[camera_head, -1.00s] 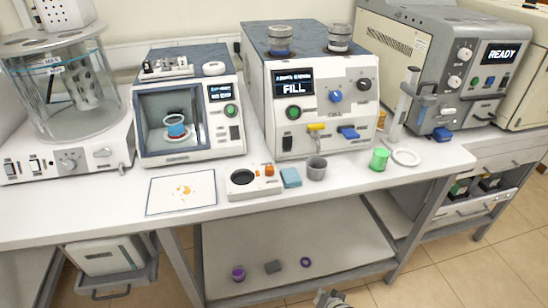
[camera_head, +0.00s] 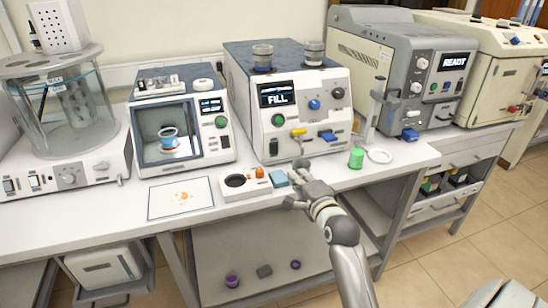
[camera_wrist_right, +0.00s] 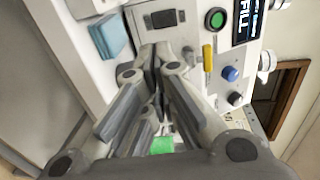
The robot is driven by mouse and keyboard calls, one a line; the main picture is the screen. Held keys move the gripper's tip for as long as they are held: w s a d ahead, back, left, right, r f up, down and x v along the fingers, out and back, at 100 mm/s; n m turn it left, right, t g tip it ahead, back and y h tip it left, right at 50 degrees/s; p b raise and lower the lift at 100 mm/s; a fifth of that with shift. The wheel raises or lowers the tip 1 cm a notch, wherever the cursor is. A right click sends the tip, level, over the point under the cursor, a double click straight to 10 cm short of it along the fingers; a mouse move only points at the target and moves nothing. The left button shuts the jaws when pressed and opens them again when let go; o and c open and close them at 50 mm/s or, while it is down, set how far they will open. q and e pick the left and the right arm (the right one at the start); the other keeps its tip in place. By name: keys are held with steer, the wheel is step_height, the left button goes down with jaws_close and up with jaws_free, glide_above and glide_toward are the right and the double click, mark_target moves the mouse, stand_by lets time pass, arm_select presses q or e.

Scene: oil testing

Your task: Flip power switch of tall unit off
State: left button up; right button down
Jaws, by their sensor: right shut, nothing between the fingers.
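The tall white unit (camera_head: 290,95) with the lit FILL display stands mid-bench. Its front carries a round green button (camera_head: 279,120) and, below it, a black rocker switch (camera_head: 273,147). In the right wrist view the rocker switch (camera_wrist_right: 164,18) lies just beyond my fingertips, and the green button (camera_wrist_right: 215,18) is beside it. My right gripper (camera_head: 303,178) is shut and empty, low in front of the unit's panel. In the wrist view its fingers (camera_wrist_right: 156,58) point at the panel near the switch; I cannot tell whether they touch. The switch's tilt is too small to read. My left gripper is not in view.
A yellow lever (camera_head: 299,133) and a blue lever (camera_head: 327,136) stick out of the panel. A shorter white unit (camera_head: 182,130) stands left.

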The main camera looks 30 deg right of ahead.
mark_target(277, 150)
steer(key=shift+w+d, duration=0.1)
steer(key=p+x, duration=0.1)
steer(key=x, duration=1.3)
steer(key=shift+f+p, duration=0.1)
steer(key=shift+p, duration=0.2)
steer(key=shift+w+f+b, duration=0.1)
steer(key=shift+f+b, duration=0.2)
steer(key=shift+b, duration=0.65)
steer(key=shift+r+t, duration=0.3)
steer(key=shift+r, duration=0.05)
steer(key=shift+f, duration=0.1)
